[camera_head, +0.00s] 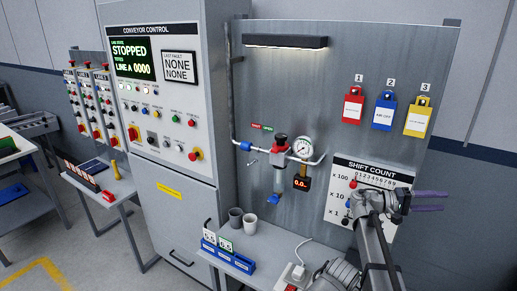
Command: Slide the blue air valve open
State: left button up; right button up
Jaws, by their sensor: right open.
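The blue air valve (246,146) is a small blue sleeve on the pale horizontal pipe, at the left end of the air line on the grey back panel. A red tag and a green tag sit just above it, their lettering too small to read. The pipe runs right to a red and dark regulator (281,144) and a round gauge (303,148). My right gripper (432,201) has purple fingers, stands open and empty, and points right in front of the panel's lower right. It is well to the right of and below the valve, touching nothing visible. My left gripper is out of view.
A shift count board (350,171) is partly behind my right arm. Red, blue (383,110) and yellow tags hang at upper right. The conveyor control cabinet (165,120) stands left. Cups (250,220) and blue holders stand on the shelf below. Space before the pipe looks clear.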

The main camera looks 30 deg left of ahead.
aim_at(244, 145)
jog(key=k, duration=0.65)
jog(key=u, duration=1)
jog(key=i+l+u, duration=0.1)
jog(key=u, duration=0.5)
jog(key=i+l, duration=0.8)
jog(key=l, duration=0.1)
